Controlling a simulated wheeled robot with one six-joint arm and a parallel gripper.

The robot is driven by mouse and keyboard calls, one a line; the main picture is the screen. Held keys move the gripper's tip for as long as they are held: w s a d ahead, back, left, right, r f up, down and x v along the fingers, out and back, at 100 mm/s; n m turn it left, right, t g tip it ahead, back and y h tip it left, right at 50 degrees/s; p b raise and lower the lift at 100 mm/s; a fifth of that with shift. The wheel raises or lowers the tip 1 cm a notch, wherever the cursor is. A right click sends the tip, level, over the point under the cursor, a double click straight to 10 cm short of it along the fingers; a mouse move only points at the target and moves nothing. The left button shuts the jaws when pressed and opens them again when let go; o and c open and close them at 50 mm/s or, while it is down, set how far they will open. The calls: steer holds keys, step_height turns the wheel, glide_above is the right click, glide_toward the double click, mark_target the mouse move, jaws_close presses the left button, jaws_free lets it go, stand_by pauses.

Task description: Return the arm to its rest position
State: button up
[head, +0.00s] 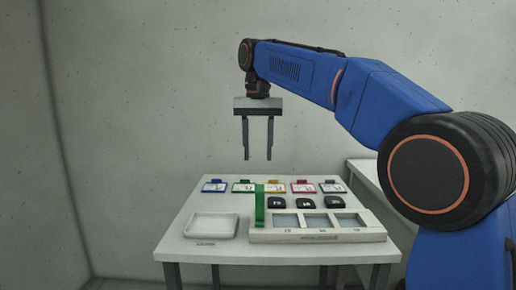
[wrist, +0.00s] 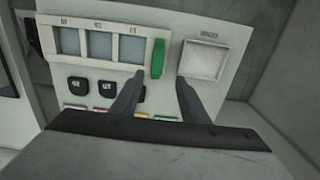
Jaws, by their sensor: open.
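My gripper (head: 258,158) hangs above the white table, fingers pointing down, apart and empty. In the wrist view my gripper (wrist: 158,85) shows its two fingers spread over the table, with nothing between them held. My blue arm reaches in from the right in the head view. It is raised and bent, clear of the objects below.
The white table (head: 190,255) holds a white tray (head: 211,226), a rack with several grey recesses (head: 378,236), a green upright piece (head: 260,205), black blocks (head: 305,203) and a row of coloured tags (head: 243,187). Another white table (head: 368,172) stands behind right. Space above is free.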

steer(key=shift+r, duration=0.3)
steer(key=s+d+f+t, duration=0.1)
steer(key=s+d+f, duration=0.3)
steer(key=s+d, duration=0.45)
steer(key=s+d+f+t, duration=0.1)
steer(key=s+d+f, duration=0.45)
steer(key=d, duration=0.55)
steer(key=s+d+f+t, duration=0.1)
steer(key=s+d+f, duration=0.4)
steer(key=s+f, duration=0.4)
steer(key=s+d+f+t, duration=0.1)
steer(key=s+d+f, duration=0.5)
steer(key=s+f, duration=0.4)
step_height(320, 180, down, 2)
steer(key=shift+t, duration=0.4)
